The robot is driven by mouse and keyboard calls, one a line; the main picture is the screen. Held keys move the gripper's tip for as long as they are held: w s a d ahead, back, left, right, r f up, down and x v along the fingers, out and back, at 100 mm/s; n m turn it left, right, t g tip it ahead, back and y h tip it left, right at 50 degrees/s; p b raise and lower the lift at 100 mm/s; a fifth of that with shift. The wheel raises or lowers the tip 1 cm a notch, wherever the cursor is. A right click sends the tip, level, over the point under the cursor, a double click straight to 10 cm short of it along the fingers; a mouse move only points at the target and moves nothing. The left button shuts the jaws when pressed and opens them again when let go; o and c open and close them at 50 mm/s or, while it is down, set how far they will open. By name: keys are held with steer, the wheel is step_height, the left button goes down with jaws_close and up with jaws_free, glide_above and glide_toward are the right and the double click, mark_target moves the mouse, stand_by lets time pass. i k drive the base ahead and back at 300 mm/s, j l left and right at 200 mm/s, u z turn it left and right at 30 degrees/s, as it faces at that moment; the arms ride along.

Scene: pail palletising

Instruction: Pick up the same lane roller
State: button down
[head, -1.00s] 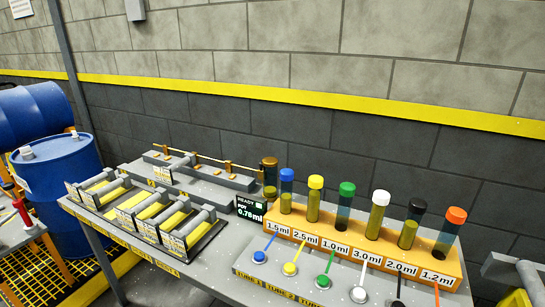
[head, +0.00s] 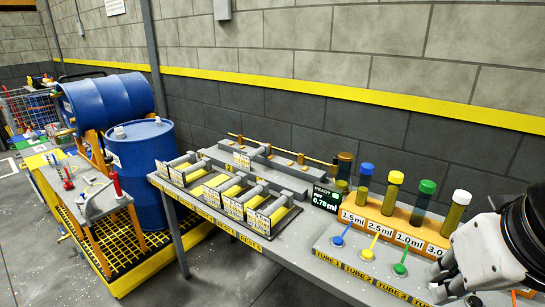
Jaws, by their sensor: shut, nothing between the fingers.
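Several grey rollers lie side by side in a dark rack of yellow-floored lanes on the grey table; one grey roller (head: 228,191) is near the middle of the rack (head: 290,214). Small printed cards stand at the lanes' front ends. Another roller-like grey bar with a card (head: 242,160) lies on the stepped grey block behind. I cannot tell which roller is meant. My gripper (head: 447,289) is at the lower right, over the table's right part, shut and empty, well away from the rollers.
A display box (head: 325,199) reading 0.78 ml stands right of the rack. An orange tube stand (head: 395,232) with capped tubes and coloured buttons fills the table's right. Blue drums (head: 147,165) and a yellow-edged grated platform (head: 105,240) are at the left. Open floor lies in front.

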mark_target(242, 160)
steer(key=i+j+z, duration=0.1)
steer(key=i+j, duration=0.15)
steer(key=j, duration=0.2)
steer(key=i+j+z, duration=0.1)
steer(key=i+j, duration=0.2)
steer(key=j, duration=0.15)
steer(key=i+j+z, duration=0.1)
steer(key=j, duration=0.35)
steer(key=i+j+z, duration=0.1)
steer(key=i+j, duration=0.25)
steer(key=j, duration=0.15)
steer(key=i+j, duration=0.2)
steer(key=j, duration=0.3)
steer(key=i+j+z, duration=0.15)
steer(key=j, duration=0.35)
steer(key=i+j+z, duration=0.1)
steer(key=j, duration=0.4)
steer(key=i+j+z, duration=0.1)
steer(key=i+j, duration=0.2)
steer(key=j, duration=0.25)
